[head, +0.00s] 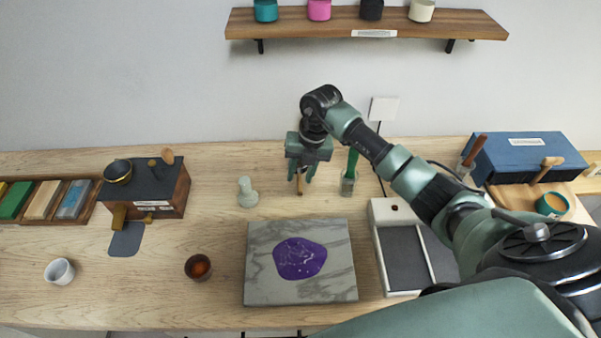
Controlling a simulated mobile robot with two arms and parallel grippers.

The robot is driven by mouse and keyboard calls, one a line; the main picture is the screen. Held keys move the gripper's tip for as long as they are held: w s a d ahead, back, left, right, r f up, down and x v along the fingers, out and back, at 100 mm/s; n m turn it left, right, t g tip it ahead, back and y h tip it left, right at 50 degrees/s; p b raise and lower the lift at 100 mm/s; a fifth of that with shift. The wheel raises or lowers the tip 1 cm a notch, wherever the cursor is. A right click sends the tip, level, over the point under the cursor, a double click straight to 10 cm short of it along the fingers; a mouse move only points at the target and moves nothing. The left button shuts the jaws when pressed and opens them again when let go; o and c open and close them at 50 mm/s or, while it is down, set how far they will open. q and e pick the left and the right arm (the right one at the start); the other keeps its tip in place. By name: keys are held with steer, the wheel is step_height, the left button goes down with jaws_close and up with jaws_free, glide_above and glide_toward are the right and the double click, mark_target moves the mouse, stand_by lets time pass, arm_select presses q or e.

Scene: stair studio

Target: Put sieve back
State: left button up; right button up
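A round dark bowl-shaped piece with a gold rim (117,171) lies on the dark-topped wooden box at the left. It may be the sieve, but its mesh is too small to make out. My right gripper (300,181) points down over the back middle of the table, far to the right of that piece. Its two fingers are apart. A narrow brown upright piece (300,187) shows between and below the fingertips; I see no clear contact with them. My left gripper is not in view.
The wooden box (172,192) also bears small tools. A pale green pestle-like piece (247,193) stands left of my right gripper, a green-handled tool (351,166) close on its right. A grey slab (265,286) with a purple patch lies in front. A dark cup (198,267) stands left of it.

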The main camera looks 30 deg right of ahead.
step_height(320, 180, up, 12)
steer(key=s+d+b, duration=0.1)
steer(key=d+b, duration=0.1)
steer(key=shift+b, duration=0.3)
steer(key=shift+f, duration=0.15)
